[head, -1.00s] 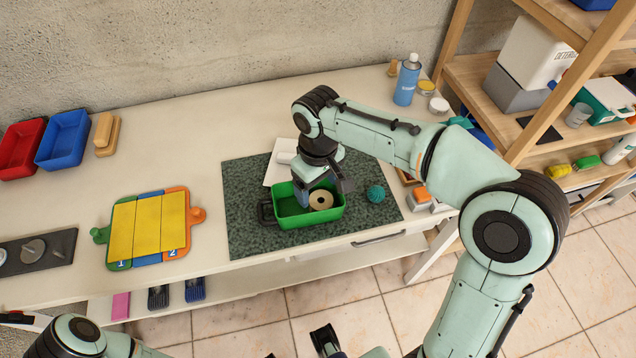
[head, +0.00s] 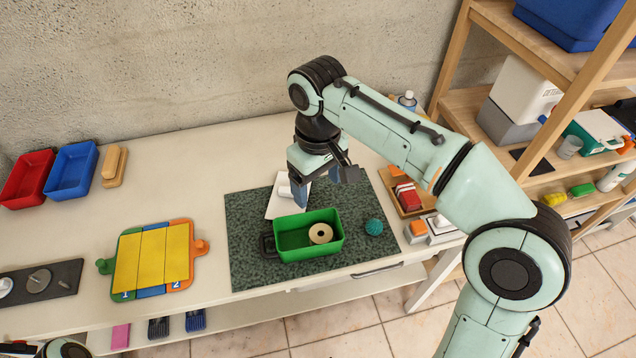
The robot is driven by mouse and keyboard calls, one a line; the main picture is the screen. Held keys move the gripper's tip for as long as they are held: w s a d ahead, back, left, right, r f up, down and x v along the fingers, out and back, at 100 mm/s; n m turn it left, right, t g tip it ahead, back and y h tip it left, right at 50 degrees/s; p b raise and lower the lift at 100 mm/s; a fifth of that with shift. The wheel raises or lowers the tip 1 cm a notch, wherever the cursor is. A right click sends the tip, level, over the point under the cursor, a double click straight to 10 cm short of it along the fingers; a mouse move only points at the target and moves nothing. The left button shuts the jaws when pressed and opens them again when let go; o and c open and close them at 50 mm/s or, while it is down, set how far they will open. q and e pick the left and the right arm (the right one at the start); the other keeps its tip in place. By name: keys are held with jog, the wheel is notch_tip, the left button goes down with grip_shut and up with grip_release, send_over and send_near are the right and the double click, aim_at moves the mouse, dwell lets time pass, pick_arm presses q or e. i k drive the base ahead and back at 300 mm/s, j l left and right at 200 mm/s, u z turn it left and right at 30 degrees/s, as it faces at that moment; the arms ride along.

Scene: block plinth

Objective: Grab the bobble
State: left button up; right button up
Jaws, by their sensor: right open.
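The bobble (head: 374,227), a small teal ball with a bumpy surface, rests on the dark green speckled mat (head: 250,272), just right of the green bin (head: 313,250). My right gripper (head: 318,187) is open and empty, above the back of the mat. It is up and left of the bobble in the head view and apart from it. My left gripper is out of view; only a bit of my left arm shows at the bottom left.
The green bin holds a pale ring-shaped roll (head: 320,233). A white sheet (head: 281,207) lies behind it, partly hidden by my gripper. A wooden tray (head: 388,190) with a red item stands right of the mat. A yellow-topped puzzle board (head: 152,258) lies left.

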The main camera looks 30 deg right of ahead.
aim_at(374, 227)
jog(key=k, duration=1)
